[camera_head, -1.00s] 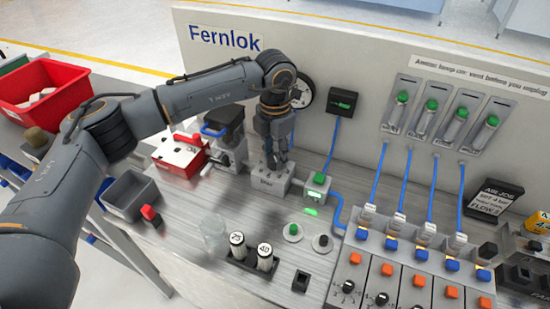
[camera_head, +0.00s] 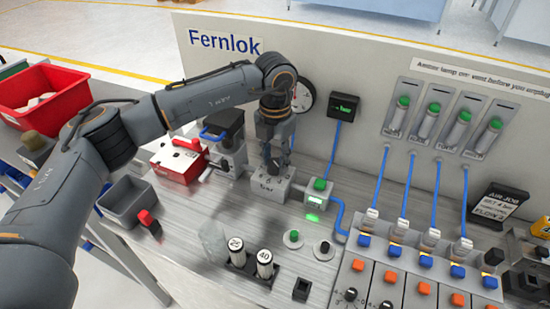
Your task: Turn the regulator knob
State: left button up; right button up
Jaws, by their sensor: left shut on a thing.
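My left gripper (camera_head: 272,158) points down over the regulator, a light grey block (camera_head: 273,190) on the bench in front of the backboard. The left gripper is shut on the regulator knob (camera_head: 272,168) on top of the block; its fingers hide most of the knob. A round white gauge (camera_head: 303,95) on the backboard is partly hidden behind my left wrist. A black display (camera_head: 344,107) with green digits, too small to read, is beside the gauge. My right gripper is not in view.
A green-buttoned unit (camera_head: 316,195) stands just right of the regulator. A grey machine (camera_head: 228,155) and red-and-white box (camera_head: 180,162) stand left. A clear tumbler (camera_head: 214,241) and two white cylinders (camera_head: 264,263) are in front. Blue hoses (camera_head: 410,185) run down the right.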

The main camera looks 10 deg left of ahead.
aim_at(275, 162)
pick_arm(q)
jog(key=o, duration=1.2)
jog(key=shift+c, duration=0.2)
jog(key=shift+r, duration=0.1)
notch_tip(275, 162, up, 12)
